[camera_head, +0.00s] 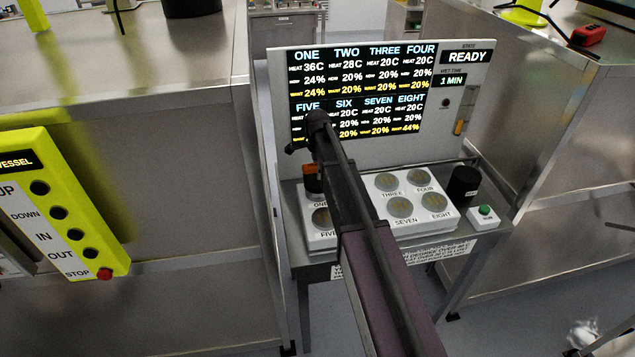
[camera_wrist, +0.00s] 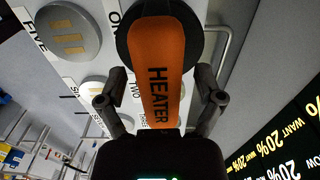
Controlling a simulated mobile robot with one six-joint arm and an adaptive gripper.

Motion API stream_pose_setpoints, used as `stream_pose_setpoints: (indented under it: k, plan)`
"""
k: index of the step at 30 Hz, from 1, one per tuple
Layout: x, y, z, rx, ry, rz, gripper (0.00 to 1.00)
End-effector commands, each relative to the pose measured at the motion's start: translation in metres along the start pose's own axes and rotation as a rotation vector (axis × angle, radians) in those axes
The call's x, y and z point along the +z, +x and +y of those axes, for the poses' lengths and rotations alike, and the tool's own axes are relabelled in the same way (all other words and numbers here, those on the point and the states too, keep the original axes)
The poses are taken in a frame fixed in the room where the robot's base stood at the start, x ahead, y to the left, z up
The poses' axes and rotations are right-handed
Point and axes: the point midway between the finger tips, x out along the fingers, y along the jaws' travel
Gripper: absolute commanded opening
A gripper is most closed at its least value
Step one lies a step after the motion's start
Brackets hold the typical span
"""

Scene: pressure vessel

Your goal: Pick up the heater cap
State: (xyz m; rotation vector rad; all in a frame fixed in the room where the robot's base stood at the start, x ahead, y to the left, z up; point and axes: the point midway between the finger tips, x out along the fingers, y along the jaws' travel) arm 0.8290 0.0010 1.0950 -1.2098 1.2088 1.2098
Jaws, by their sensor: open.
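The heater cap (camera_wrist: 160,60) has an orange grip lettered HEATER and a round black body. In the wrist view it fills the upper middle, between the two fingers of my gripper (camera_wrist: 160,78). The fingers are open, one on each side of the orange grip, with gaps visible. In the head view the cap (camera_head: 312,180) shows as a black piece with an orange top, over the plate by label ONE. My arm hides part of the plate there, and I cannot make out the fingers in that view.
The white plate (camera_head: 383,210) holds several round metal discs. A black cylinder (camera_head: 463,185) and a green-button box (camera_head: 485,213) stand to its right. The display panel (camera_head: 365,100) rises behind and reads READY. Steel benches flank the stand; a yellow control box (camera_head: 75,200) is left.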

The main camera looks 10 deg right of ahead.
Motion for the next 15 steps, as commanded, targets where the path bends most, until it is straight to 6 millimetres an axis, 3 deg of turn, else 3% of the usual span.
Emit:
stream_pose_setpoints:
  k: [10,15]
  plan:
    - [-0.0003,0.0,0.0,0.0,0.0,0.0,0.83]
    - [-0.0004,0.0,0.0,0.0,0.001,0.0,0.32]
